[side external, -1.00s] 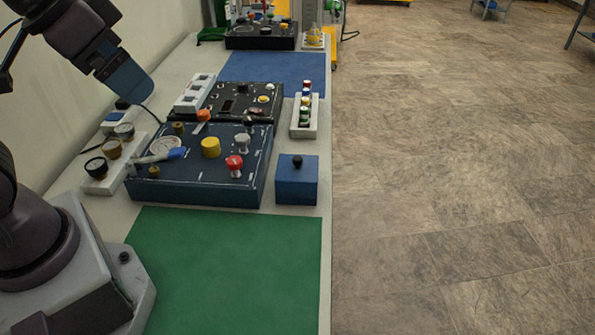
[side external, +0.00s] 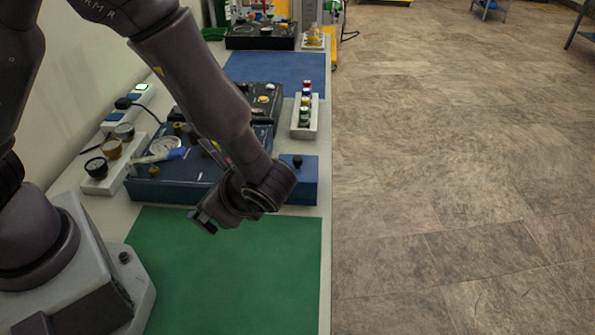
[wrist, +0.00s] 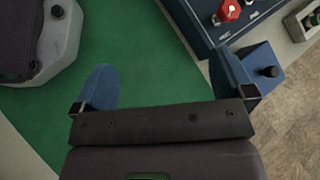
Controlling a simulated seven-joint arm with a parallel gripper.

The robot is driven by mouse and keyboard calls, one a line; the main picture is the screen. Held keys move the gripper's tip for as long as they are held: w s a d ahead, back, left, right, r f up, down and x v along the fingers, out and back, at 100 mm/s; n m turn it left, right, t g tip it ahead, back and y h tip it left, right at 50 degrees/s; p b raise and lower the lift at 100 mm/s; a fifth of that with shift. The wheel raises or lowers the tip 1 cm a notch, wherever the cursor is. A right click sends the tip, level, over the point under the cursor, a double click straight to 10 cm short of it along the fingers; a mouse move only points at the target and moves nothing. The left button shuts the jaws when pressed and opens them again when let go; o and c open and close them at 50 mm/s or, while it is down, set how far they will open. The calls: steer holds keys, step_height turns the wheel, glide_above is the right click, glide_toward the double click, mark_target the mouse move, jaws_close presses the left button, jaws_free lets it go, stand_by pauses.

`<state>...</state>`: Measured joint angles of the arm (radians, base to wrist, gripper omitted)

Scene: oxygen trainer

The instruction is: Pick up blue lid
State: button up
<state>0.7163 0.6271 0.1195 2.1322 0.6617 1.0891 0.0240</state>
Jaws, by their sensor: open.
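The blue lid (side external: 309,164) with a black knob (side external: 297,161) sits on a small blue box (side external: 307,188) near the table's right edge. My wrist and forearm cover the left part of the box in the side view. In the wrist view the lid (wrist: 258,57) and its knob (wrist: 268,71) are at the upper right, just beyond my right finger. My gripper (wrist: 163,82) is open and empty, its two blue fingers apart over the green mat. In the side view my gripper (side external: 205,219) hangs in front and left of the box.
The green mat (side external: 240,290) is clear. A dark blue panel (side external: 165,190) with knobs and gauges stands left of the box. A white tray of small bottles (side external: 304,128) lies behind the box. The table drops to the floor at the right.

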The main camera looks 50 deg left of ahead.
mark_target(297, 165)
steer(key=w+f+m+t+y, duration=0.1)
steer(key=f+m+t, duration=0.1)
steer(key=m, duration=0.1)
steer(key=w+d+f+m+t+y, duration=0.1)
steer(key=w+f+m+t, duration=0.1)
steer(key=f+m+t, duration=0.1)
steer(key=w+d+f+m+t+y, duration=0.1)
steer(key=f+m+t+y, duration=0.1)
steer(key=f+m, duration=0.1)
steer(key=shift+w+f+t, duration=0.15)
steer(key=shift+w+t, duration=0.25)
steer(key=shift+w+d+f+m+t, duration=0.25)
steer(key=shift+w+m+t, duration=0.15)
steer(key=shift+m+t, duration=0.15)
steer(key=shift+w+d+f+m+t, duration=0.1)
steer(key=shift+w+f+m+t, duration=0.2)
steer(key=shift+m+t, duration=0.2)
steer(key=w+d+m+t, duration=0.1)
steer(key=w+d+m+t+h, duration=0.1)
steer(key=w, duration=0.1)
steer(key=shift+w+d+r+t, duration=0.1)
steer(key=shift+d+r+t, duration=0.05)
steer(key=shift+r+t, duration=0.25)
steer(key=shift+w+d+r+m+t, duration=0.15)
steer(key=shift+w+r+m+t, duration=0.05)
steer(key=shift+w+m+t, duration=0.15)
steer(key=x, duration=1.2)
steer(key=shift+w+a, duration=0.25)
steer(key=shift+a, duration=0.05)
steer(key=shift+c, duration=0.5)
